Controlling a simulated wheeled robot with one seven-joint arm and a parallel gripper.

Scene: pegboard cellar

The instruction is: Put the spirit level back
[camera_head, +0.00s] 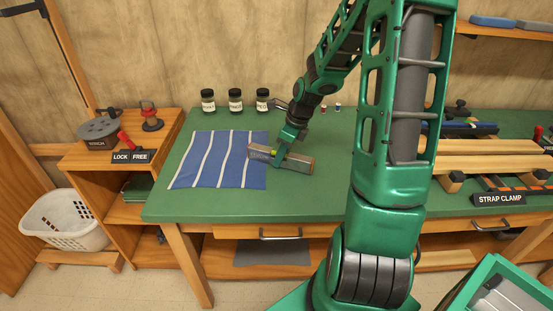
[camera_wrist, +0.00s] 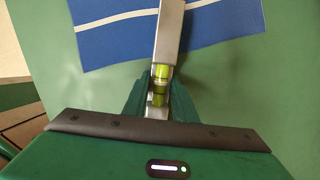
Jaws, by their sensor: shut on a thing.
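The spirit level (camera_head: 298,163) is a grey metal bar with a yellow-green vial, near the right edge of a blue cloth with white stripes (camera_head: 205,165). My gripper (camera_head: 277,152) is shut on the level near its middle. In the wrist view, my gripper's fingers (camera_wrist: 159,97) close on both sides of the vial, and the level's bar (camera_wrist: 169,38) reaches out over the striped cloth (camera_wrist: 225,18). I cannot tell whether the level touches the bench or hangs just above it.
The green bench top (camera_head: 210,206) is clear in front of the cloth. Three dark jars (camera_head: 235,100) stand behind it. Clamps and wood boards (camera_head: 490,155) with a STRAP CLAMP sign (camera_head: 499,198) fill the right. A LOCK FREE sign (camera_head: 131,157) is on the left cabinet, beside a white basket (camera_head: 62,222).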

